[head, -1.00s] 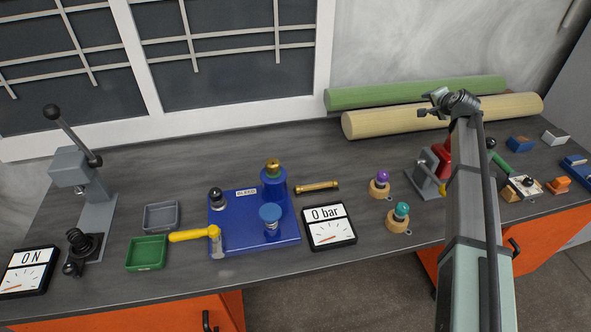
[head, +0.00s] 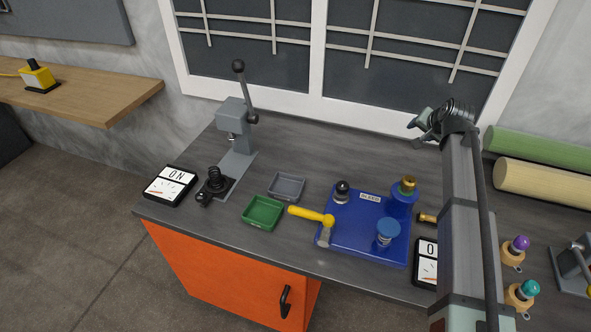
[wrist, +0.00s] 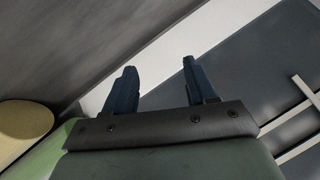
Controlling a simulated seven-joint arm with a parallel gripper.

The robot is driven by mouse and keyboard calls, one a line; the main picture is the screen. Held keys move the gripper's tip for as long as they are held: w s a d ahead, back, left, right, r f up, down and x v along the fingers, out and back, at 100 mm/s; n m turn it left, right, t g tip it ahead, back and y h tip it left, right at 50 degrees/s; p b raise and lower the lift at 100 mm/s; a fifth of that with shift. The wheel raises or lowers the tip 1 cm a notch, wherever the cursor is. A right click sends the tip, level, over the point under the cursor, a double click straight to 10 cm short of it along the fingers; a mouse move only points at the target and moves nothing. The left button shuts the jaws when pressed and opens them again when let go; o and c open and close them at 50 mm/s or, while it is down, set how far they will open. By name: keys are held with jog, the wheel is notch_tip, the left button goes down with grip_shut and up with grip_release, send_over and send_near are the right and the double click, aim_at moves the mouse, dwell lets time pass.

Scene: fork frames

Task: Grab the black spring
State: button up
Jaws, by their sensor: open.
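The black spring (head: 214,178) stands upright on the dark base of the grey lever press (head: 236,160), at the left end of the workbench. My gripper (head: 420,122) is up at the end of my raised arm in the right part of the head view, far to the right of the spring and well apart from it. In the wrist view its two dark blue fingers (wrist: 160,68) are spread with nothing between them. The spring does not show in the wrist view.
An ON gauge (head: 170,186) lies left of the spring. Green (head: 263,213) and grey (head: 287,186) trays sit to its right, then a yellow-handled hammer (head: 312,216) and a blue board (head: 365,245). The press lever (head: 246,92) rises behind. My arm hides part of the bench.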

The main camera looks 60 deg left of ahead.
jog(key=s+a+n+g, duration=0.1)
jog(key=s+a+n, duration=0.1)
jog(key=s+a, duration=0.45)
jog(key=s+a+n+g, duration=0.1)
jog(key=s+a+n, duration=0.15)
jog(key=s, duration=0.75)
jog(key=n+g+h, duration=0.2)
jog(key=n+h, duration=0.1)
jog(key=n, duration=0.5)
send_near(214, 173)
jog(key=x, duration=0.6)
jog(key=shift+s+d+f, duration=0.15)
jog(key=shift+s+f, duration=0.05)
jog(key=shift+f, duration=0.3)
jog(key=shift+w+a+x, duration=0.1)
jog(key=shift+a+x, duration=0.05)
jog(key=shift+x, duration=1.15)
jog(key=shift+w+a+x, duration=0.1)
jog(key=shift+a+x, duration=0.05)
jog(key=shift+x, duration=1.15)
jog(key=shift+r, duration=0.15)
jog(key=shift+c, duration=0.4)
jog(key=shift+r, duration=0.1)
jog(key=c, duration=0.8)
